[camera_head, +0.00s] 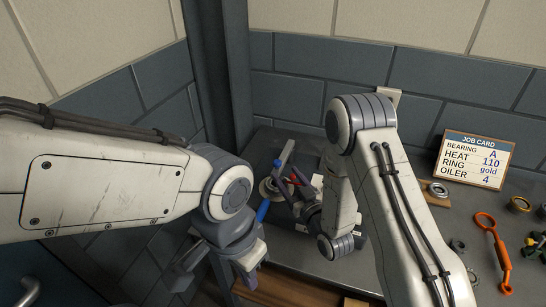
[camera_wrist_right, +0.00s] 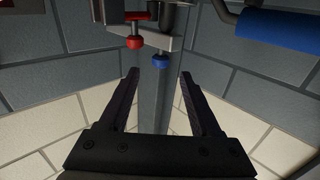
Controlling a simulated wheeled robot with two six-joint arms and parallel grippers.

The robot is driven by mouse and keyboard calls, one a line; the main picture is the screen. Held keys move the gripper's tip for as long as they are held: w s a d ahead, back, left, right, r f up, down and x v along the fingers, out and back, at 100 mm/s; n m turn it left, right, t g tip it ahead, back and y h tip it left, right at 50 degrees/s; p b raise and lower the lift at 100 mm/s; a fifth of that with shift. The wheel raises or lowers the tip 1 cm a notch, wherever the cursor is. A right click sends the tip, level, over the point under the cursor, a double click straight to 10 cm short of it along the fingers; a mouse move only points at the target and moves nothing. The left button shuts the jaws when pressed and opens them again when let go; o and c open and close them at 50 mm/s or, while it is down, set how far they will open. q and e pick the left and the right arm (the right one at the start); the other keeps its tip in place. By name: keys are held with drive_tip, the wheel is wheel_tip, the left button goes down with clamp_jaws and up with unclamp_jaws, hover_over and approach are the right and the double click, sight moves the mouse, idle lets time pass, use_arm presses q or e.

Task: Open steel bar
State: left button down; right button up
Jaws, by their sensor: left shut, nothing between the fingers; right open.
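A light grey steel bar (camera_head: 285,155) stands out near the back wall on the bench's left part, with a small blue knob beside it. In the right wrist view a grey bar (camera_wrist_right: 152,43) carries a red knob (camera_wrist_right: 134,42) and a blue knob (camera_wrist_right: 159,62), at the top, beyond my fingertips. My right gripper (camera_wrist_right: 158,78) is open and empty, apart from the bar. My left gripper (camera_head: 248,280) is shut and empty, low by the bench's front left edge.
A blue handle (camera_head: 263,211) stands near the bar and shows in the right wrist view (camera_wrist_right: 278,27). A job card (camera_head: 474,160) stands at the right back. An orange tool (camera_head: 494,240) and several rings lie at the right. A dark post (camera_head: 223,80) stands in the corner.

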sight(284, 154)
drive_tip(key=p+x, duration=0.3)
drive_tip(key=x, duration=0.6)
drive_tip(key=shift+r, duration=0.15)
drive_tip(key=shift+w+a, duration=0.25)
drive_tip(key=shift+w, duration=0.25)
clamp_jaws()
idle(0.7)
